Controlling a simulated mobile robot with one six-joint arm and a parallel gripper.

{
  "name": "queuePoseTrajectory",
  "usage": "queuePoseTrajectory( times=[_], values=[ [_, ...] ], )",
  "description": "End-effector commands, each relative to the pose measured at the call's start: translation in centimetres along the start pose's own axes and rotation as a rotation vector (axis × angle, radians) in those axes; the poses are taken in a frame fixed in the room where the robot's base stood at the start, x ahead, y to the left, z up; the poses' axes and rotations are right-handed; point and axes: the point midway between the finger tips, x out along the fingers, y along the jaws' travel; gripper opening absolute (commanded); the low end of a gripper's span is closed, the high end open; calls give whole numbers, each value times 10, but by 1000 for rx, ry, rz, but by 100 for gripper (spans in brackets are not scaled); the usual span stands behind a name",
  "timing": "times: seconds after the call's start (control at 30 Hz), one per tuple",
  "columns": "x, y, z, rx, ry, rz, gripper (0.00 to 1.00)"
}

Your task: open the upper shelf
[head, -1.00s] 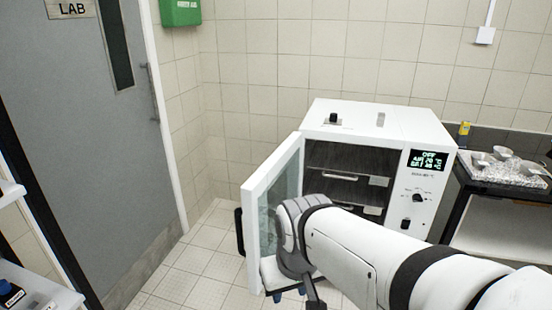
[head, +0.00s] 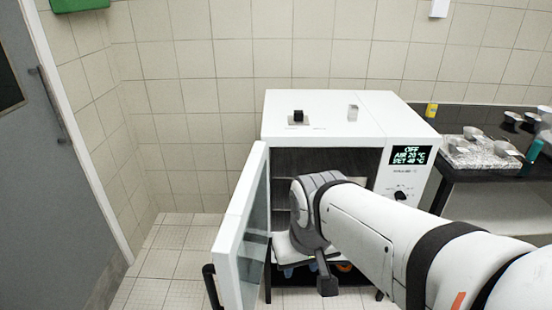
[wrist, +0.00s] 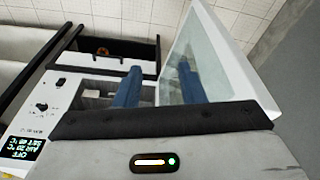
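A white oven (head: 330,115) stands with its glass door (head: 232,240) swung open to the left. Its dark interior shows beside my arm, with pale shelf edges (head: 281,183) at the left; my arm hides most of the upper shelf and its handle. My gripper is at the door opening, mostly hidden behind my wrist in the head view. In the wrist view my gripper (wrist: 158,75) has its two blue fingers apart, with nothing visible between them. There the door (wrist: 225,65) is to the right of the fingers, and the oven front (wrist: 62,95) is to the left.
A control panel with a lit display (head: 410,156) is right of the opening. A bench (head: 500,174) with a foil-covered tray (head: 480,153) and metal cups stands at the right. A grey lab door (head: 45,190) is at the left. Tiled floor (head: 165,262) is clear before it.

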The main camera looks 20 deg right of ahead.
Motion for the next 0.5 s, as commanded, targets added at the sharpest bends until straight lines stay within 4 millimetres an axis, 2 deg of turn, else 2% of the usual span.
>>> queuePoseTrajectory(
  times=[0.17, 0.2, 0.27, 0.37, 0.5],
  values=[
    [6, 4, -8, -14, 18, 12, 36],
    [12, 9, -16, -28, 37, 25, 36],
    [23, 33, -35, -78, 79, 53, 36],
    [50, 62, -83, -182, 187, 134, 36],
    [95, 114, -164, -408, 365, 289, 36]
  ],
)
